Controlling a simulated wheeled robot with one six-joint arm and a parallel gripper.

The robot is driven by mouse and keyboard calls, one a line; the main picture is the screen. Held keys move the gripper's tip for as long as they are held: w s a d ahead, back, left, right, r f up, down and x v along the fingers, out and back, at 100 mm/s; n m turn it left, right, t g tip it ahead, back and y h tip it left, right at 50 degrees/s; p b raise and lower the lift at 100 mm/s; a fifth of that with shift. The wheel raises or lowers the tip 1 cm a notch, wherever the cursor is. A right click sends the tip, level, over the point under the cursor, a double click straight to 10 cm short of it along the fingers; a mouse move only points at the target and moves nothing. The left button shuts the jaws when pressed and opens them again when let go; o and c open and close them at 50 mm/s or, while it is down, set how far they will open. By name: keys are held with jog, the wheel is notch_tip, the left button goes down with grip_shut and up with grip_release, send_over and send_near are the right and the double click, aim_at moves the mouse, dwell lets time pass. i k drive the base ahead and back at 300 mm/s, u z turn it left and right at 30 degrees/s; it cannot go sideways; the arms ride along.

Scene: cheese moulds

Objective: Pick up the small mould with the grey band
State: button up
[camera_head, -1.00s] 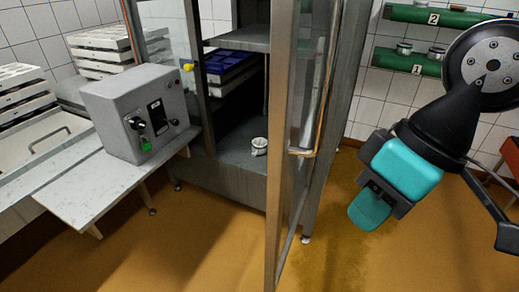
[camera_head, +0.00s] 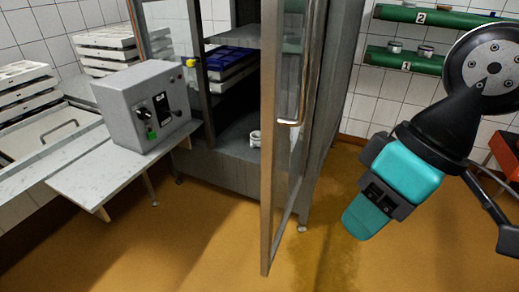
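A small white mould (camera_head: 255,138) stands low inside the open metal cabinet, partly hidden by the door. Two more small moulds stand on the lower green wall shelf marked 1, a left one (camera_head: 395,47) and a right one (camera_head: 426,50). All are small in the picture, and I cannot tell for certain which has the grey band. My gripper (camera_head: 366,214), teal and dark grey, hangs at the right, pointing down over the floor. It is apart from all the moulds. I see no gap between its fingers from this angle and cannot tell its opening.
The cabinet's glass door (camera_head: 292,150) stands open towards me, between the cabinet and my arm. A grey control box (camera_head: 145,105) sits on a bench at the left, beside stacked white trays (camera_head: 25,90). A blue crate (camera_head: 228,60) is inside the cabinet. The yellow floor is clear in front.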

aim_at(255, 136)
jog(key=u, duration=1.25)
jog(key=i, duration=2.2)
jog(key=z, duration=0.8)
jog(key=i, duration=0.8)
jog(key=z, duration=0.55)
jog(key=i, duration=0.45)
